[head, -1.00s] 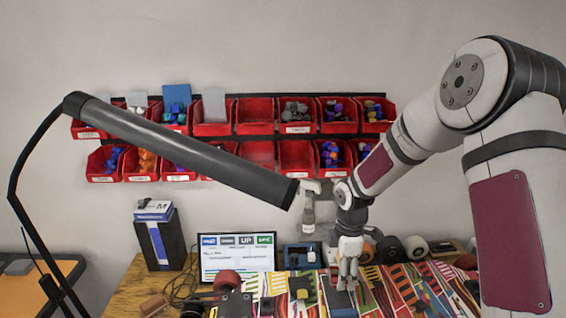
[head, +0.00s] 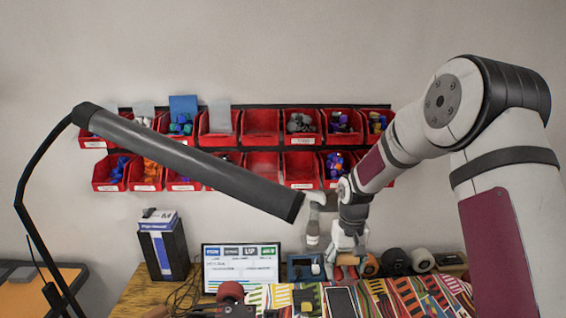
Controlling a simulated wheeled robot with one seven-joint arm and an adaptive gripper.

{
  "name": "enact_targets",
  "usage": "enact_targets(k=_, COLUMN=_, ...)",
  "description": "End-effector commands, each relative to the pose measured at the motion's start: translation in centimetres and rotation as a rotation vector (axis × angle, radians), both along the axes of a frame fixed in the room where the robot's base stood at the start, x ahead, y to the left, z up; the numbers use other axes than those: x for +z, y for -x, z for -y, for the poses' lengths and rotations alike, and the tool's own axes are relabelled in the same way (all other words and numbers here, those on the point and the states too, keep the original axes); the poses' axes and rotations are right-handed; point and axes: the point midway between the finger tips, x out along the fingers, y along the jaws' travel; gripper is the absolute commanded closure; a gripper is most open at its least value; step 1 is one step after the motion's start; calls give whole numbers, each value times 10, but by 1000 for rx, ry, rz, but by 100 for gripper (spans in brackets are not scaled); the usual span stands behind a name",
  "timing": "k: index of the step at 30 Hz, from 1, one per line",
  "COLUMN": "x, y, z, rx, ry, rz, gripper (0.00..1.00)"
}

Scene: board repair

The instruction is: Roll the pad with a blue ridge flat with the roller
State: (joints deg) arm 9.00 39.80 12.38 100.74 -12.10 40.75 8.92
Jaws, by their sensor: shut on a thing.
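My gripper (head: 347,257) points down above the far part of the patterned board (head: 392,300). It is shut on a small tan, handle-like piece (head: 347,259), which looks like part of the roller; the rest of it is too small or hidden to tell. The held piece shows at the fingertips, in front of the row of wheels. A dark rectangular patch (head: 341,300) lies on the board below the gripper. I cannot make out a blue ridge on any pad, and the near part of the board is cut off by the picture's lower edge.
A lamp arm (head: 190,160) reaches across from the left and ends near my gripper. A screen (head: 241,268), a blue device (head: 304,267) and a black box (head: 163,250) stand on the bench. Wheels (head: 397,262) line the back. Red bins (head: 262,125) hang on the wall.

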Motion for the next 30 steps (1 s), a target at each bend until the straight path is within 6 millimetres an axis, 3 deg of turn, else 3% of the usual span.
enact_targets(k=5, x=0, y=0, z=0, rx=-5, ry=0, rz=0, gripper=59)
enact_targets(k=10, x=-3, y=5, z=1, rx=145, ry=1, rz=-3, gripper=59)
enact_targets(k=24, x=-15, y=27, z=2, rx=1061, ry=1, rz=-6, gripper=59)
enact_targets(k=30, x=-19, y=35, z=1, rx=1377, ry=0, rz=-3, gripper=59)
